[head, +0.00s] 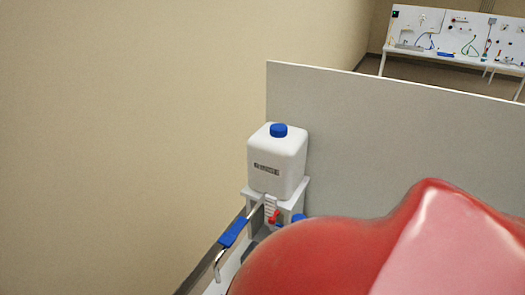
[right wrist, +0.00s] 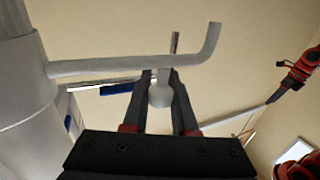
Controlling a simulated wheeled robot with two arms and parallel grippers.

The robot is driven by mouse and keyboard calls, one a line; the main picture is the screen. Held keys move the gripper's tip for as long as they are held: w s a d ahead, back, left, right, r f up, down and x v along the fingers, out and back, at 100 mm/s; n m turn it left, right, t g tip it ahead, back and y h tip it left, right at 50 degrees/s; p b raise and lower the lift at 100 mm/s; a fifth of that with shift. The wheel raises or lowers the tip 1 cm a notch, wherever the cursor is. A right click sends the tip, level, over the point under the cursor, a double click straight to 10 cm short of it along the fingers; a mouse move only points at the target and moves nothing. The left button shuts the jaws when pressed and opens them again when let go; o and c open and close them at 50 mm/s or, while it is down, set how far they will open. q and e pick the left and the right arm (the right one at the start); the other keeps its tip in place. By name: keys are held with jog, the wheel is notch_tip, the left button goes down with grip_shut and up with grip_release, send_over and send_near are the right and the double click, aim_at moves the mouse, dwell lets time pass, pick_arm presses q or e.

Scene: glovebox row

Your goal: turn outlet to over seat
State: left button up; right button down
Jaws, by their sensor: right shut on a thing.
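In the right wrist view, a grey outlet pipe (right wrist: 115,65) runs across from a thick grey column at the left and ends in a bend at the right. My right gripper (right wrist: 160,88) is shut on a grey round-ended knob (right wrist: 160,97), which meets the pipe partway along. In the head view, the right gripper and outlet cannot be seen; a large red part of mine covers the lower right. Red and black parts of my left arm show at the right edge of the wrist view; its jaws are too small to read. I cannot make out the seat.
A white container (head: 276,165) with a blue cap stands on a white stand, a red tap (head: 274,216) below it. A blue-handled metal lever (head: 234,232) sticks out left. A grey panel (head: 400,140) stands behind. A far bench (head: 455,58) is at the top right.

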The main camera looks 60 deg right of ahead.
jog(key=shift+s+f, duration=0.1)
jog(key=shift+f, duration=0.1)
jog(key=c, duration=0.7)
grip_release()
jog(key=shift+r, duration=0.1)
jog(key=s+a+r+p, duration=0.2)
jog(key=s+a+p, duration=0.1)
jog(key=a, duration=0.4)
jog(key=s+a+r+p, duration=0.3)
jog(key=s+a, duration=0.2)
jog(key=a, duration=0.1)
jog(key=shift+s+a, duration=0.2)
jog(key=shift+a, duration=0.15)
